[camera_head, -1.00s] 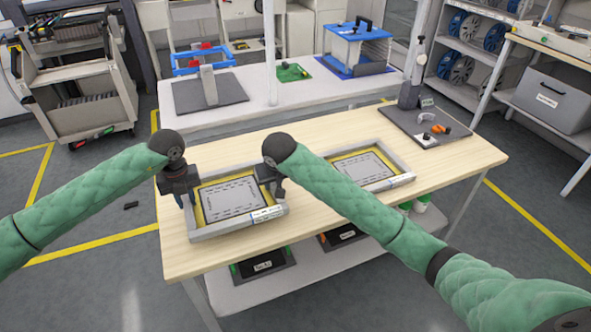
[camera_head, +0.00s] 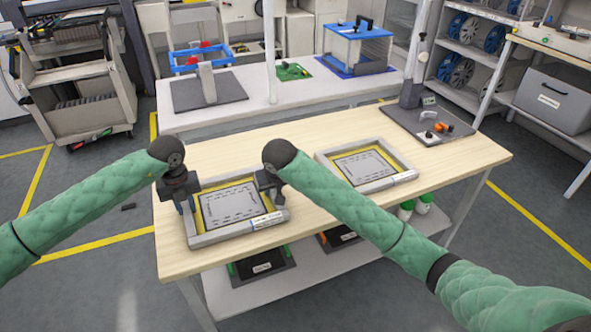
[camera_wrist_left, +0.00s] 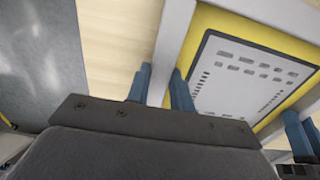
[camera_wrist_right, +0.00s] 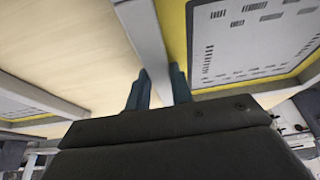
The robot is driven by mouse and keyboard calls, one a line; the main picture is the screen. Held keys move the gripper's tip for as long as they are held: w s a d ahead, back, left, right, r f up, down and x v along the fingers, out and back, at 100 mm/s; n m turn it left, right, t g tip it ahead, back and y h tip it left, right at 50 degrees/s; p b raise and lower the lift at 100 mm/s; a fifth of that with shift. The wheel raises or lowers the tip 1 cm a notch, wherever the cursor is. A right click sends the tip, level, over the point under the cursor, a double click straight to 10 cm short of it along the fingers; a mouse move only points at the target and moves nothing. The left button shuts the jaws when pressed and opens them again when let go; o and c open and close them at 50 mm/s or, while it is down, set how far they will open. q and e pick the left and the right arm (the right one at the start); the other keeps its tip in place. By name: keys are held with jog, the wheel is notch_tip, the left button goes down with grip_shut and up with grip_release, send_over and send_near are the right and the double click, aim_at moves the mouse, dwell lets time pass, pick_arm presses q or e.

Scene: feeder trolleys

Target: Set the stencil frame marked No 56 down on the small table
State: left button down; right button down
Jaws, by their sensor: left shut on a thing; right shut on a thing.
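A grey stencil frame (camera_head: 218,237) with a yellow border and pale sheet is held level between my grippers over the left part of the light wooden table (camera_head: 330,212). The label on its front rail is too small to read. My left gripper (camera_head: 188,205) is shut on its left rail, which also shows in the left wrist view (camera_wrist_left: 172,45). My right gripper (camera_head: 272,192) is shut on its right rail, seen in the right wrist view (camera_wrist_right: 146,40). I cannot tell whether the frame touches the tabletop.
A second, similar frame (camera_head: 402,182) lies on the table to the right, its label unreadable. A dark mat (camera_head: 420,116) with a stand and small parts lies at the far right end. Bare wood lies behind and between the frames. A white bench (camera_head: 290,106) stands behind.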

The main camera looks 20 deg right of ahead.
pick_arm(q)
jog(key=shift+f, duration=0.3)
pick_arm(e)
jog(key=shift+f, duration=0.3)
pick_arm(q)
jog(key=c, duration=1.2)
grip_release()
jog(key=shift+c, duration=0.2)
pick_arm(e)
jog(key=c, duration=1.2)
grip_release()
jog(key=shift+c, duration=0.2)
pick_arm(q)
jog(key=shift+r, duration=0.15)
pick_arm(e)
jog(key=shift+s+r, duration=0.15)
jog(key=shift+r, duration=0.3)
pick_arm(q)
notch_tip(320, 180, up, 12)
pick_arm(e)
jog(key=v, duration=1.1)
jog(key=shift+s, duration=0.1)
